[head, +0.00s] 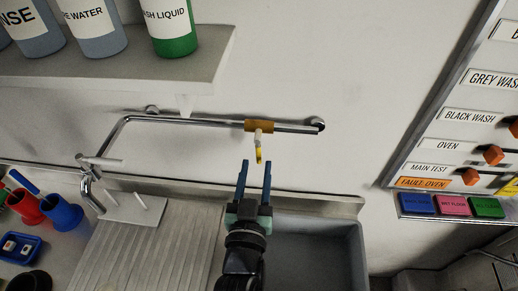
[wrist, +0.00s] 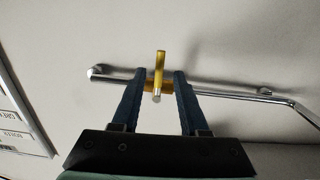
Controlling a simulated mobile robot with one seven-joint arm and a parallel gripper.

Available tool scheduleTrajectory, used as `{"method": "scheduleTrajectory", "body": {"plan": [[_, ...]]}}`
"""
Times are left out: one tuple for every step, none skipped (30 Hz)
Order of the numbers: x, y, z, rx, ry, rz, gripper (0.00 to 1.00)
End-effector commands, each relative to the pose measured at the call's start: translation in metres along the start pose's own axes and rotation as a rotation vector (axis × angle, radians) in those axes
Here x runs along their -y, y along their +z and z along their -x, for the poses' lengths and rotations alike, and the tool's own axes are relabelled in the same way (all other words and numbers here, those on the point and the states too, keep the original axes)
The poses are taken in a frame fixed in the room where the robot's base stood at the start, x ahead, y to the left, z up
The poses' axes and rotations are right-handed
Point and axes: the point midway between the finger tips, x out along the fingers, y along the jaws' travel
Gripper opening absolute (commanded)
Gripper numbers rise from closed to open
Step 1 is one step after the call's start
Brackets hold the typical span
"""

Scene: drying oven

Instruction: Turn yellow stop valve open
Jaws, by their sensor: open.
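The yellow stop valve has a brass-coloured body (head: 259,126) on the chrome pipe (head: 190,121) along the wall. A pale stem with a yellow handle (head: 259,153) hangs below the body in the head view. In the wrist view the yellow handle (wrist: 160,68) stands upright in the picture, across the line of the pipe. My gripper (head: 256,165) is open with blue fingers, just in front of and below the handle. In the wrist view my gripper (wrist: 160,72) has a fingertip on either side of the handle, with gaps visible. The fingers partly hide the pipe.
A grey sink (head: 310,240) lies below, with a ribbed drainboard (head: 150,250) to its left. A shelf (head: 120,80) with bottles is at upper left. A labelled panel (head: 450,130) with orange knobs is at right. The wall right of the pipe is clear.

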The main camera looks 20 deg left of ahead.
Motion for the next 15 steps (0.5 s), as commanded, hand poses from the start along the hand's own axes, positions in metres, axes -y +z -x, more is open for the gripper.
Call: {"method": "scheduleTrajectory", "body": {"plan": [[0.000,-0.003,-0.010,-0.002,0.000,0.000,0.44],[0.000,-0.003,-0.014,-0.001,0.000,0.000,0.44],[0.000,-0.003,-0.020,-0.001,0.000,0.000,0.44],[0.000,-0.003,-0.024,-0.001,0.001,0.000,0.44],[-0.001,-0.002,-0.028,0.000,0.001,-0.001,0.44],[-0.001,-0.001,-0.032,0.000,0.001,-0.001,0.44],[-0.001,-0.001,-0.035,0.000,0.001,-0.001,0.44],[-0.001,-0.001,-0.037,0.000,0.001,-0.001,0.44],[-0.001,-0.001,-0.040,0.000,0.001,0.000,0.44],[-0.001,0.000,-0.042,0.001,0.001,0.000,0.44],[-0.001,0.000,-0.043,0.001,0.001,0.000,0.44],[-0.001,0.000,-0.044,0.000,0.001,0.000,0.44],[-0.001,0.000,-0.045,0.000,0.001,0.000,0.44],[-0.001,0.000,-0.046,0.000,0.001,0.000,0.44],[-0.001,0.000,-0.046,0.000,0.001,0.000,0.44]]}}
